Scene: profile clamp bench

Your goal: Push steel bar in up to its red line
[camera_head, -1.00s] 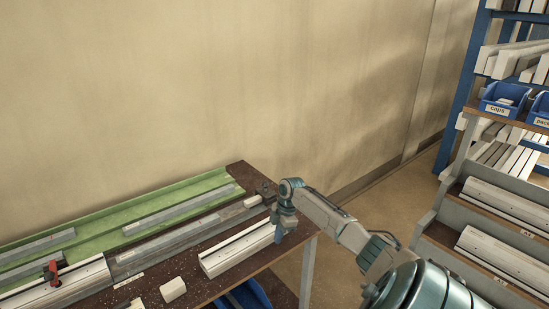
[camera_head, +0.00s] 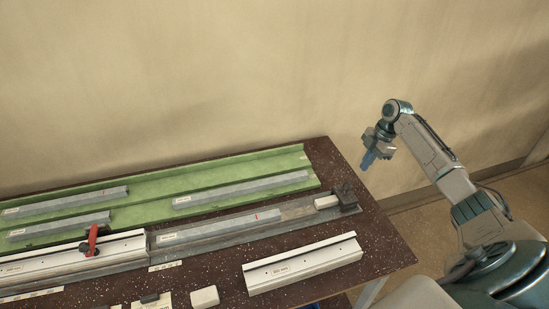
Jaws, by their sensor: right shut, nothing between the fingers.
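A grey steel bar (camera_head: 205,229) with a thin red line (camera_head: 256,216) near its right end lies in a grey channel on the bench. Its left end is close to the right end of a white profile (camera_head: 45,263); whether any of it is inside cannot be told. The red line is well clear of the profile. A red clamp handle (camera_head: 92,240) stands upright on the profile. My right gripper (camera_head: 367,162) is shut and empty, raised beyond the bench's right edge, apart from the bar. My left gripper is out of view.
A green tray (camera_head: 140,206) at the back holds several grey bars. A white block (camera_head: 326,201) and a dark end stop (camera_head: 346,197) sit right of the bar. A loose white profile (camera_head: 302,264) and a small white block (camera_head: 204,296) lie in front.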

